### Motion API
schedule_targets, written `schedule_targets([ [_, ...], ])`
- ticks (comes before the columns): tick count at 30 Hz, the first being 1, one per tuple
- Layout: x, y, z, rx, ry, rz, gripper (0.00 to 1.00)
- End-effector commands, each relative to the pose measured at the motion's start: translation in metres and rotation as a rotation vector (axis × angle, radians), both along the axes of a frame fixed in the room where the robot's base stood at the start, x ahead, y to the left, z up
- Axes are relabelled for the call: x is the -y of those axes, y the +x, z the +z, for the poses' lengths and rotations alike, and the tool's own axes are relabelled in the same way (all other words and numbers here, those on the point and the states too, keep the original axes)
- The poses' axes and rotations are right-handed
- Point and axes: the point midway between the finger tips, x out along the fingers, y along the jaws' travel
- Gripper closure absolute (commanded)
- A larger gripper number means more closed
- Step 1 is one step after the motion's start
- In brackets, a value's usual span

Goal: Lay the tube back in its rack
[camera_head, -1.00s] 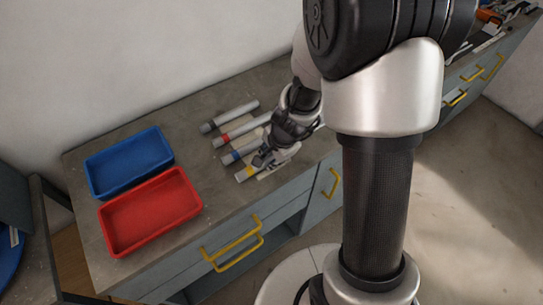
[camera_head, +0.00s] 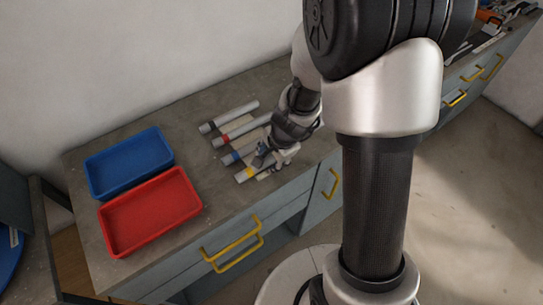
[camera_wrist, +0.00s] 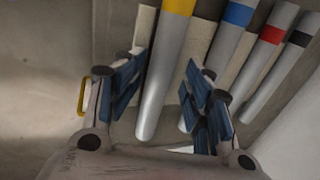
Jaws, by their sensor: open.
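The tube with the yellow band (camera_head: 243,176) lies nearest the bench's front edge, the frontmost in a row of grey tubes. In the wrist view the yellow-banded tube (camera_wrist: 163,75) runs between the two blue-padded fingers of my gripper (camera_wrist: 165,88). The fingers are open, with a visible gap on either side of the tube. My gripper (camera_head: 267,160) is over the tube's right part in the head view and hides some of it. Pale rack strips (camera_wrist: 143,30) show beside and between the tubes. How the tube is seated on the rack cannot be told.
Tubes with a blue band (camera_head: 230,158), a red band (camera_head: 225,140) and a black band (camera_head: 208,127) lie behind, roughly parallel. A blue tray (camera_head: 128,162) and a red tray (camera_head: 150,212) stand on the left. Yellow drawer handles (camera_head: 232,243) stick out at the front.

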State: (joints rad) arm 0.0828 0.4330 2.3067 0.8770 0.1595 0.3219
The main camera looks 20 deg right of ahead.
Motion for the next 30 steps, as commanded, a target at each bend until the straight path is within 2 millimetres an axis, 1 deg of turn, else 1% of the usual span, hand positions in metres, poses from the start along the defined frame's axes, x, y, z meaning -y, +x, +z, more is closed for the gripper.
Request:
schedule_targets([
  [4, 0.0, -0.001, 0.003, 0.0, 0.002, 0.002, 0.54],
  [8, 0.001, -0.003, 0.014, 0.004, 0.003, 0.003, 0.54],
  [12, 0.004, -0.009, 0.031, 0.005, -0.001, 0.001, 0.54],
  [18, 0.008, -0.022, 0.075, 0.007, 0.0, 0.0, 0.54],
  [21, 0.01, -0.028, 0.091, 0.005, -0.001, -0.001, 0.54],
  [25, 0.011, -0.033, 0.106, 0.004, 0.001, -0.001, 0.54],
  [30, 0.012, -0.036, 0.114, 0.001, -0.001, 0.0, 0.54],
])
